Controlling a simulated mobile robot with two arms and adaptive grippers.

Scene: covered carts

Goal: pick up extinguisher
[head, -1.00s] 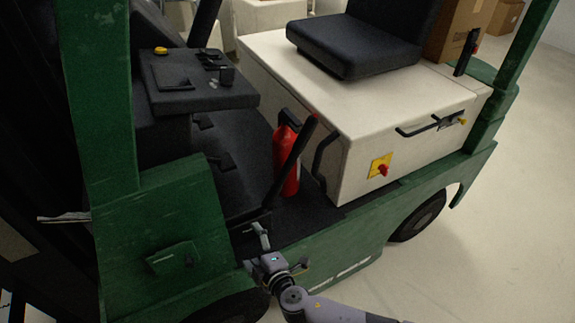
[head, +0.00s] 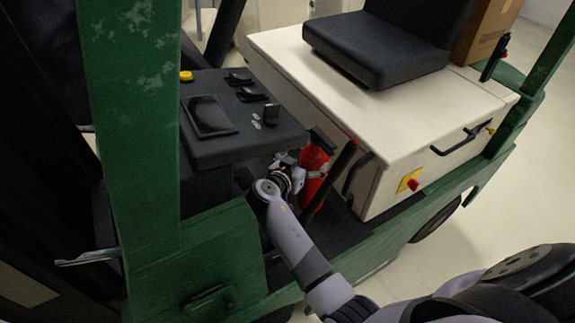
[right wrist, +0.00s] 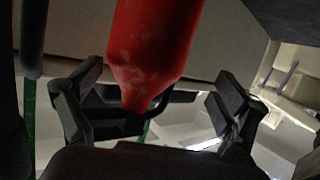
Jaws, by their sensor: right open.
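A red fire extinguisher (head: 313,182) stands upright on the black floor of a green forklift, between the control console and the white seat box. A dark lever partly crosses in front of it. My right gripper (head: 311,168) is open at the extinguisher's upper part, coming from its left side. In the right wrist view, the extinguisher (right wrist: 155,45) fills the upper middle and narrows downward, between the two spread fingers of the gripper (right wrist: 157,88). Whether the fingers touch it is unclear. My left gripper is not in view.
The black console (head: 240,135) overhangs close to my right wrist. The white seat box (head: 370,110) with a black seat (head: 390,50) stands to the right. A green post (head: 130,130) rises at the left. The black lever (head: 328,180) is close to the extinguisher.

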